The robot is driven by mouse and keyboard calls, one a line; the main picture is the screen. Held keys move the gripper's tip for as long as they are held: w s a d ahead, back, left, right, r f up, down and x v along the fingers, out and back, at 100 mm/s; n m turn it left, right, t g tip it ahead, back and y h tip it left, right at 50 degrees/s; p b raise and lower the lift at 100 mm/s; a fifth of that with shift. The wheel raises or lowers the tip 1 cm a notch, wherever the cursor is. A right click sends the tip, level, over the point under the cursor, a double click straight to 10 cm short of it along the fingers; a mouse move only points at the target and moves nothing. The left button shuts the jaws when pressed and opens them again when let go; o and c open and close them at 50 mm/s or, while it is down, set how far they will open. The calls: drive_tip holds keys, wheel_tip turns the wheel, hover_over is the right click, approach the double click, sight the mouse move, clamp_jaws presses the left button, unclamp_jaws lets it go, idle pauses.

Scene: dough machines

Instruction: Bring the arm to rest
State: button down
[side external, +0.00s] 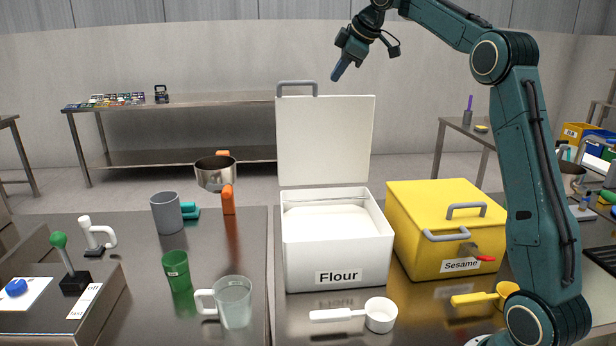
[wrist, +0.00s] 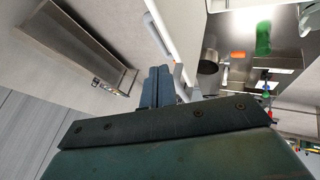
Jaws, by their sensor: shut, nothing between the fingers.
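My gripper (side external: 338,70) hangs in the air at the top of the side view, above the raised lid of the flour box. Its fingers are shut together with nothing between them. In the wrist view the closed fingers (wrist: 160,84) show in the middle, with no object held. My arm bends up from the right side of the counter and reaches over to the left.
The white flour box (side external: 337,277) stands open, its lid (side external: 325,140) upright below my gripper. The yellow sesame box (side external: 445,205) is shut, close to my arm. A white scoop (side external: 380,315), a green cup (side external: 176,271) and a glass jug (side external: 234,302) stand on the counter.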

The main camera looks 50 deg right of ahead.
drive_tip(key=s+a+f+m+y, duration=0.1)
drive_tip(key=s+a+m, duration=0.1)
drive_tip(key=s+a, duration=0.6)
drive_tip(key=s+a+f+m, duration=0.15)
drive_tip(key=s+a, duration=0.35)
drive_tip(key=a, duration=0.5)
drive_tip(key=s+a+f+m+g, duration=0.1)
drive_tip(key=s+a+f+m, duration=0.1)
drive_tip(key=s+f, duration=0.6)
drive_tip(key=s+a+f+m, duration=0.2)
drive_tip(key=s+f, duration=0.5)
drive_tip(key=s, duration=0.6)
drive_tip(key=shift+s+a+f+g, duration=0.2)
drive_tip(key=shift+a+f+g, duration=0.2)
drive_tip(key=shift+a, duration=0.45)
